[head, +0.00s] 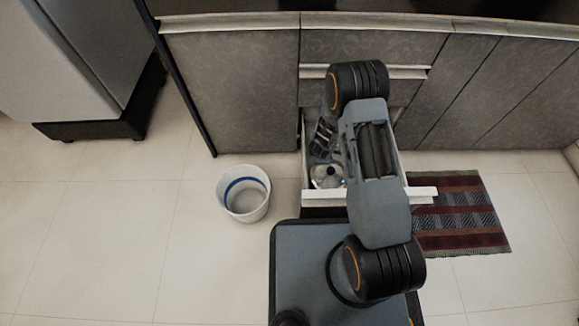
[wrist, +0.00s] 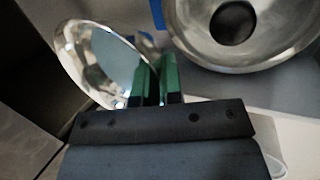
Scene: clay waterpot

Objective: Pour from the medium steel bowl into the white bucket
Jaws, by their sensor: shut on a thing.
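In the wrist view, my gripper (wrist: 158,80) has green fingers closed on the near right rim of a shiny steel bowl, which I take as the medium steel bowl (wrist: 85,62). This bowl is tilted in the view, and I cannot make out any contents. The white bucket (head: 262,206), with a blue band inside, stands upright on the floor in the head view, left of the open drawer. It looks empty. My gripper is not clear in the head view, where my arm covers much of the drawer.
Another steel bowl (wrist: 283,48) with a dark round middle is at the upper right of the wrist view. The open drawer (head: 312,197) sticks out from the grey cabinets. A striped mat (head: 460,215) lies to the right. Floor left of the bucket is clear.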

